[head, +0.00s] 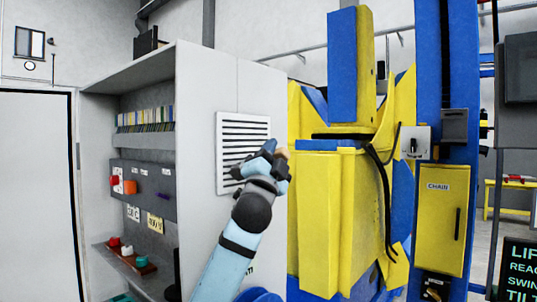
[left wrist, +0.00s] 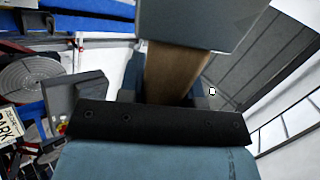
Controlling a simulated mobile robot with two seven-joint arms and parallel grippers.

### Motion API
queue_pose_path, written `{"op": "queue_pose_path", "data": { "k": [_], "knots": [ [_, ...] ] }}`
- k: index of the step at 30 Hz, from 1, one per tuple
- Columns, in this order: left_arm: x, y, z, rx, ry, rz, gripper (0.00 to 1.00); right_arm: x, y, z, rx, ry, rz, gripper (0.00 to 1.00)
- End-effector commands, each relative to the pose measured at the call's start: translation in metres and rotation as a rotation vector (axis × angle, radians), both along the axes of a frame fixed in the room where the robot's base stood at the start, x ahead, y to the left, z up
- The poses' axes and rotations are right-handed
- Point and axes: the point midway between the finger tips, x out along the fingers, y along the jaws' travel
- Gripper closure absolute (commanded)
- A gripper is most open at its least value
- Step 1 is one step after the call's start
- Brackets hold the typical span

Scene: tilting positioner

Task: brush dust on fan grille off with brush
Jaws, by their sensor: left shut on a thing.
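The fan grille (head: 232,135), a white panel with dark horizontal slots, is on the side of the grey cabinet. My left gripper (head: 270,160) is in front of its lower right part and hides some slots. It is shut on the brush, whose brown handle (left wrist: 172,75) and wide grey part (left wrist: 200,22) show in the left wrist view. Only a small tan bit of the brush (head: 284,152) shows in the head view. The bristles are hidden, and I cannot tell whether the brush touches the grille. I cannot make out dust on the slots. My right gripper is not in view.
The open cabinet shelves (head: 145,130) hold books and small coloured items. A large yellow and blue machine (head: 330,215) stands close on the right, with a black cable hanging down its front.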

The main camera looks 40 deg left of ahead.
Motion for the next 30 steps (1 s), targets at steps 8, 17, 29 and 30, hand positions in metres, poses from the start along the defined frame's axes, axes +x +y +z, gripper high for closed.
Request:
{"op": "queue_pose_path", "data": {
  "k": [8, 17, 29, 30],
  "knots": [
    [0.011, -0.002, 0.001, 0.001, -0.001, 0.000, 0.92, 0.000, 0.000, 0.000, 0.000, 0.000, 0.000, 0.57],
    [0.037, -0.002, 0.000, 0.000, 0.000, 0.000, 0.92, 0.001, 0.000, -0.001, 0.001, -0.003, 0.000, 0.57],
    [0.046, 0.000, 0.001, 0.001, 0.000, 0.001, 0.92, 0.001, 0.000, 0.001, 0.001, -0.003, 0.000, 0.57],
    [0.044, 0.000, 0.001, 0.001, -0.001, 0.001, 0.92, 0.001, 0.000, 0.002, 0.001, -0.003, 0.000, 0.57]
  ]
}}
